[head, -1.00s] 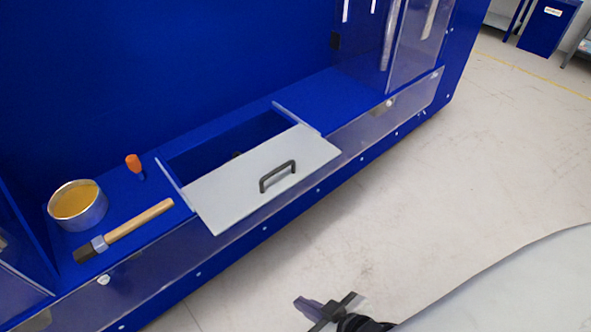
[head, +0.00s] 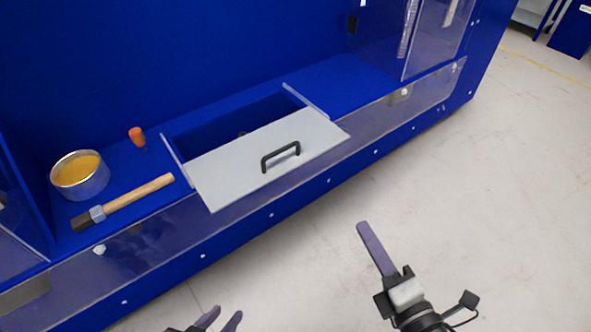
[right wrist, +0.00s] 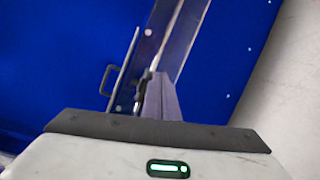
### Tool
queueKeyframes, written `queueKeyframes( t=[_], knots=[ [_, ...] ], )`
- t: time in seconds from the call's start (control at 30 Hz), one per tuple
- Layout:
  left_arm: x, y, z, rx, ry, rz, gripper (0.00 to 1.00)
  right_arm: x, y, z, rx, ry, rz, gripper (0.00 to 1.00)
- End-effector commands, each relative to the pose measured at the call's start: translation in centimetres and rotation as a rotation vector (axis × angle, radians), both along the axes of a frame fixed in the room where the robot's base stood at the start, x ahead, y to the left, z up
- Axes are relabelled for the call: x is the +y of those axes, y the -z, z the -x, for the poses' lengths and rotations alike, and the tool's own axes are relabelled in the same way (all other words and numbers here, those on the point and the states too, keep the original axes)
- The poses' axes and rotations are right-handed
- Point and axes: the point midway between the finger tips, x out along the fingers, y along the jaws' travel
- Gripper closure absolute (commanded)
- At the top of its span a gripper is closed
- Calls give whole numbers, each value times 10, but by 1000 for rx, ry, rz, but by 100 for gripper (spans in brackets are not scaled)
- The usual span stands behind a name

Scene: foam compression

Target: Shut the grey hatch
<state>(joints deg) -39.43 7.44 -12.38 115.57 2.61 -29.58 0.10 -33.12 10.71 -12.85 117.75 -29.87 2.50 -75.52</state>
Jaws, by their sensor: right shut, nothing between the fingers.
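The grey hatch (head: 235,165) is a flat panel with a black bar handle (head: 280,156). It lies partly over a rectangular opening (head: 235,125) in the blue shelf, and its front part sticks out past the shelf's front edge. The back of the opening is uncovered. My right gripper (head: 362,228) is shut and empty, in front of the hatch and to its right, apart from the handle. The right wrist view shows its fingers (right wrist: 158,92), with the handle (right wrist: 107,80) to their left. My left gripper (head: 226,313) shows only its fingertips at the bottom edge, spread apart and empty.
A tin of yellow stuff (head: 80,176), a wooden-handled brush (head: 125,202) and an orange-topped small item (head: 137,137) are left of the hatch. Thin rails (head: 305,100) flank the opening. A clear strip (head: 400,104) runs along the shelf's front. Pale floor in front is free.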

Motion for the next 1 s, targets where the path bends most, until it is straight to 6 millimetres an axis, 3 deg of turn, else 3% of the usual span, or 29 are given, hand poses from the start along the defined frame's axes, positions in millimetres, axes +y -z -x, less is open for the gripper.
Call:
queueKeyframes(
  t=[0.1,0.2,0.4,0.67,1.0],
  knots=[
    [1,10,4,8,3,-1,69,20,-31,-1,-296,-106,404,100],
    [1,12,6,8,3,0,69,37,-49,4,-508,-159,681,100],
    [1,11,4,2,2,3,69,57,-66,14,-755,-197,986,100],
    [2,5,3,2,2,0,69,74,-76,-3,-800,-201,1036,100],
    [3,-4,2,2,4,-10,69,115,-91,-61,-797,-199,1032,100]
  ],
)
